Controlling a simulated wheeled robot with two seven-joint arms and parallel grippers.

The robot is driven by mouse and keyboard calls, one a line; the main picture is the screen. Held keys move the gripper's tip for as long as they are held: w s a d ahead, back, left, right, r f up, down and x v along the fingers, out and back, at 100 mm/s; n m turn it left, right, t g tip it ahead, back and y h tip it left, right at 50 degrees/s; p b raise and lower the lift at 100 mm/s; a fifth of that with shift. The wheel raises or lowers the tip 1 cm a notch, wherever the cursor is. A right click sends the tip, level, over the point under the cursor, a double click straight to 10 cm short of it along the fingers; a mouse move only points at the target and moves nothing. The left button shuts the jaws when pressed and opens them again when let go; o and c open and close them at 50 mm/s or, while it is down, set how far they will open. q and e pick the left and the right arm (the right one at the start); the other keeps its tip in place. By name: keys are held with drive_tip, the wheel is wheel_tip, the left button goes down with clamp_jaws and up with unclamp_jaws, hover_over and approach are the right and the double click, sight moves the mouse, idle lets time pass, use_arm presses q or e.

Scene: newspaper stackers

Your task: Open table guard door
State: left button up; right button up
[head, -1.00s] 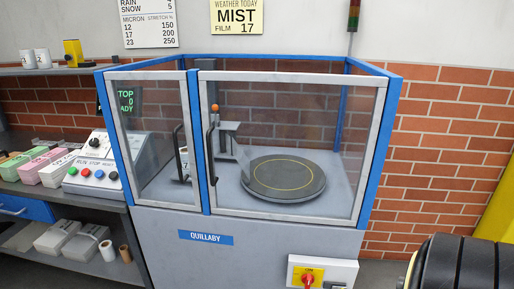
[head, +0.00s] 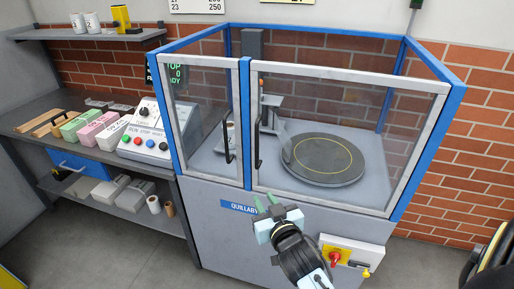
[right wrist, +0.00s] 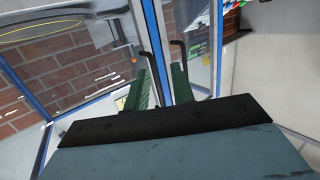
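The guard (head: 249,110) is a blue-framed enclosure with clear panels around a round turntable (head: 323,160). Its wide front door (head: 345,86) looks closed, flush with the frame. It has a black upright handle (head: 258,146) at its left edge. A narrower front panel to the left has its own black handle (head: 227,142). My right gripper (head: 264,201) is below the wide door's handle, in front of the cabinet, its green fingers apart and empty. In the right wrist view the fingers (right wrist: 161,87) are spread, with a black handle (right wrist: 179,60) beyond them. My left gripper is out of view.
A red and yellow switch box (head: 345,255) projects from the cabinet front, right of my gripper. A control box (head: 146,135) and several coloured blocks stand on the bench at left. A dark ribbed object (head: 484,262) is at the lower right. Floor at lower left is clear.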

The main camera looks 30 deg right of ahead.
drive_tip(key=m+t+h, duration=0.1)
approach(257, 149)
drive_tip(key=x, duration=1)
drive_tip(key=shift+w+d+r+p, duration=0.1)
drive_tip(key=shift+w+d+p, duration=0.05)
drive_tip(key=shift+w+p, duration=0.15)
clamp_jaws()
drive_tip(key=shift+s, duration=0.1)
